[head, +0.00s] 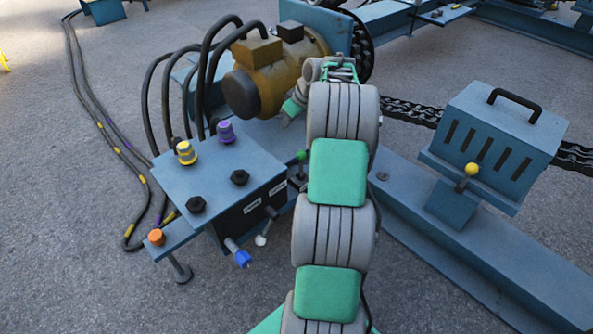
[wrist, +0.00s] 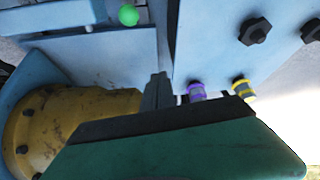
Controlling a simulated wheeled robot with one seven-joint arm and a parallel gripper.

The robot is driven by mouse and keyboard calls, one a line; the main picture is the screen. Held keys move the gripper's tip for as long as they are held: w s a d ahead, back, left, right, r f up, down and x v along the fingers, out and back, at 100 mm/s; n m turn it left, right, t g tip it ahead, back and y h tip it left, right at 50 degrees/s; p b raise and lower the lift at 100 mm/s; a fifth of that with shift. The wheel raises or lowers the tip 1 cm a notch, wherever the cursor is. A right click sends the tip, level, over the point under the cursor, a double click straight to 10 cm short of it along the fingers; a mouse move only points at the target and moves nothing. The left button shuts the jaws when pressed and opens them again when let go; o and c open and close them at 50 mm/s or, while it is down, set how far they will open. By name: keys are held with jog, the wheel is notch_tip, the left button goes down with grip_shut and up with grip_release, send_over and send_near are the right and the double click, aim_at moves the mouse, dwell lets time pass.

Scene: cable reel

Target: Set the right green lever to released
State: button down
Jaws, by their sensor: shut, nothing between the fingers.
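One lever with a round green knob (head: 300,156) stands at the right side of the blue control box (head: 222,176), partly hidden by my arm. The green knob also shows at the top of the wrist view (wrist: 128,15). Its shaft is mostly hidden, so I cannot tell its setting. I see no second green lever. My gripper (wrist: 160,78) is shut and empty, its narrow fingers showing in the middle of the wrist view. The fingers are apart from the knob in the picture. In the head view the wrist is above and beyond the box, near the motor.
A brown-yellow motor (head: 252,92) with black cables sits behind the box. Purple (head: 226,132) and yellow (head: 186,152) connectors stand on the box top. A blue-ended handle (head: 241,257) projects from its front. A blue slotted housing (head: 495,140) with a yellow-knobbed lever (head: 472,169) stands right.

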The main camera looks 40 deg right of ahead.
send_over(301, 165)
jog(key=w, duration=0.2)
notch_tip(301, 165, down, 4)
jog(key=f, duration=0.1)
jog(key=shift+s+r, duration=0.25)
jog(key=shift+r, duration=0.15)
notch_tip(301, 165, down, 10)
jog(key=w+b, duration=0.1)
jog(key=b, duration=0.5)
jog(key=shift+r, duration=0.25)
jog(key=shift+w, duration=0.1)
